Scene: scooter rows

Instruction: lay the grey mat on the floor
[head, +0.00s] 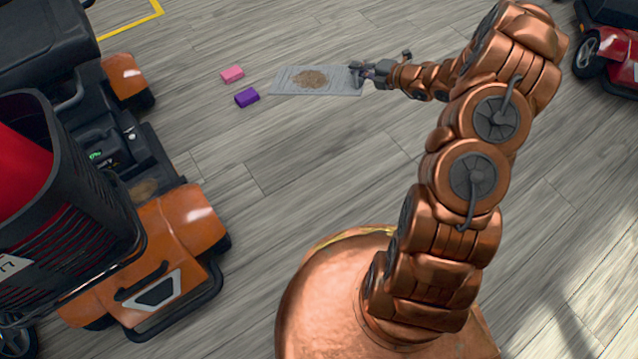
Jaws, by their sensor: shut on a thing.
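The grey mat (345,87) is a flat, light grey rectangle with a brown patch (310,78) on its middle. It shows at the upper middle of the head view, over the wooden floor (290,150). My gripper (357,73) is at the mat's right end and is shut on that edge. The fingers partly hide this end of the mat. I cannot tell whether the mat rests on the floor or is held slightly above it.
A pink block (232,74) and a purple block (247,97) lie left of the mat. An orange and black scooter (165,250) with a basket fills the left side. A red scooter (610,45) stands at the upper right. Yellow floor marking (130,27) shows upper left.

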